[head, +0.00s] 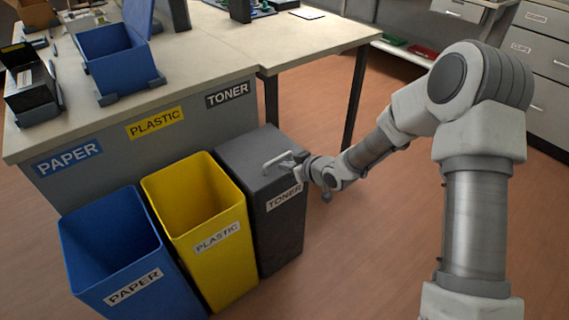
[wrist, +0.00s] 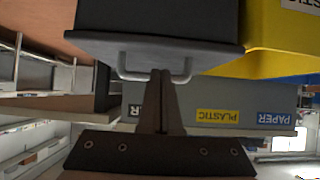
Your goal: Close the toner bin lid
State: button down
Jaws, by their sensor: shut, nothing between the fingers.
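The toner bin (head: 280,225) is dark grey, with a TONER label on its front. Its dark lid (head: 245,145) lies flat across the top, with no gap that I can see. A light grey bar handle (head: 276,160) stands on the lid. My gripper (head: 295,158) is at the lid's right side, close to the handle. In the wrist view, which looks upside down, the shut fingers of my gripper (wrist: 160,73) point at the lid (wrist: 150,50) and overlap the handle (wrist: 127,68). Whether they touch the handle or lid, I cannot tell. Nothing is held.
An open yellow PLASTIC bin (head: 200,235) stands left of the toner bin, and an open blue PAPER bin (head: 125,255) beyond it. The desk (head: 215,60) is behind, carrying a blue box (head: 115,68). The floor to the right (head: 370,250) is clear.

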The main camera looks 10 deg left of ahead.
jog(key=shift+d+f, duration=0.1)
jog(key=shift+f, duration=0.5)
